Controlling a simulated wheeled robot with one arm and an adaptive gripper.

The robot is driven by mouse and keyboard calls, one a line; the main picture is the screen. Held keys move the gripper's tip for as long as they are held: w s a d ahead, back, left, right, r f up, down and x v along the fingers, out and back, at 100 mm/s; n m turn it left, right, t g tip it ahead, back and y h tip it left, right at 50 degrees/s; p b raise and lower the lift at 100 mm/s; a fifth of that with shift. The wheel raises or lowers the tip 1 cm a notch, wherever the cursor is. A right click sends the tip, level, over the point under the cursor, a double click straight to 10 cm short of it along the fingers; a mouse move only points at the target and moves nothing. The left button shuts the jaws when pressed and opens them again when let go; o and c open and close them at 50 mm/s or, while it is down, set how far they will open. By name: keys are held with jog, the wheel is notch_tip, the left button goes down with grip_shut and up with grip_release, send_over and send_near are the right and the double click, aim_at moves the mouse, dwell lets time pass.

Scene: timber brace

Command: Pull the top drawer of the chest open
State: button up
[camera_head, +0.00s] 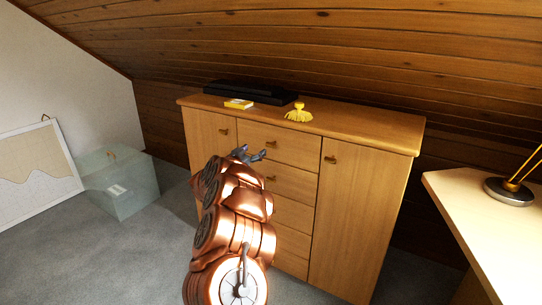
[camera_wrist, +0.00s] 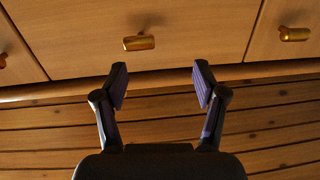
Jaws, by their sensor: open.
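The wooden chest (camera_head: 365,205) stands against the sloped plank wall. Its top drawer (camera_head: 290,152) looks shut, flush with the front. The drawer's small brass handle (camera_head: 268,142) shows in the head view, and also in the wrist view (camera_wrist: 139,43). My gripper (camera_head: 251,155) is in front of the chest's upper part, open and empty. In the wrist view my gripper (camera_wrist: 161,76) has its two fingers apart, with the handle beyond the fingertips and slightly left of their middle. Nothing is between the fingers.
Brass door knobs (camera_head: 331,159) flank the drawers. A black flat box (camera_head: 245,91), a yellow book (camera_head: 239,104) and a yellow tassel (camera_head: 299,113) lie on top. A glass-like box (camera_head: 122,190) stands left; a desk (camera_head: 485,225) with a lamp stands right.

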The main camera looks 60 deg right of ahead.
aim_at(271, 146)
jog(key=shift+g, duration=0.8)
jog(key=shift+s+d+f+b, duration=0.15)
jog(key=shift+s+d, duration=0.15)
jog(key=shift+d, duration=1.2)
jog(key=shift+s+d+f+b, duration=0.2)
jog(key=shift+s+d, duration=0.15)
jog(key=shift+d, duration=1.15)
jog(key=shift+s+d+f+b, duration=0.15)
jog(key=shift+s+d, duration=0.15)
jog(key=shift+d, duration=1.2)
jog(key=shift+m, duration=0.3)
grip_shut()
